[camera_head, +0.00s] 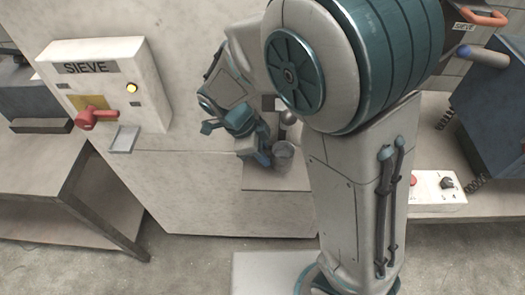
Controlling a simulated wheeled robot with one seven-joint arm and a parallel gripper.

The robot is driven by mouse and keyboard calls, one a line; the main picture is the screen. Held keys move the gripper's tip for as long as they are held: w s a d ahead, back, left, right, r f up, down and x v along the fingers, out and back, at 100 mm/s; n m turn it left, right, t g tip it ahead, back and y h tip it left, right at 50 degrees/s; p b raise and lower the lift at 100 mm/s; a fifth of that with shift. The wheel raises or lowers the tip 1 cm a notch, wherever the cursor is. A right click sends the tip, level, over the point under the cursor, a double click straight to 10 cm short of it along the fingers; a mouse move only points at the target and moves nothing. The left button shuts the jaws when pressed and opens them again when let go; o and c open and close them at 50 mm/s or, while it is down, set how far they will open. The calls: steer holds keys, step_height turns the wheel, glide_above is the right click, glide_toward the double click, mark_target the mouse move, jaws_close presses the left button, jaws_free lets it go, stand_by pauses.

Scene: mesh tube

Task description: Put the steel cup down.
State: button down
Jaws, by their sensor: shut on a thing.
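The steel cup (283,157) is a small grey metal cup in the middle of the view, just left of my arm's upright link. My gripper (269,156) is at the cup's left side and shut on it. The cup looks upright. A pale flat ledge (262,179) shows below it; I cannot tell whether the cup's base touches it. Part of the gripper and the ledge's right side are hidden by my arm.
A panel marked SIEVE (105,85) with a red handle (97,117) and a lit yellow lamp is on the left. A worn table (40,160) stands at far left. A white control box (437,192) with a red button sits at right.

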steer(key=c, duration=1.3)
jaws_free()
steer(key=v, duration=1.2)
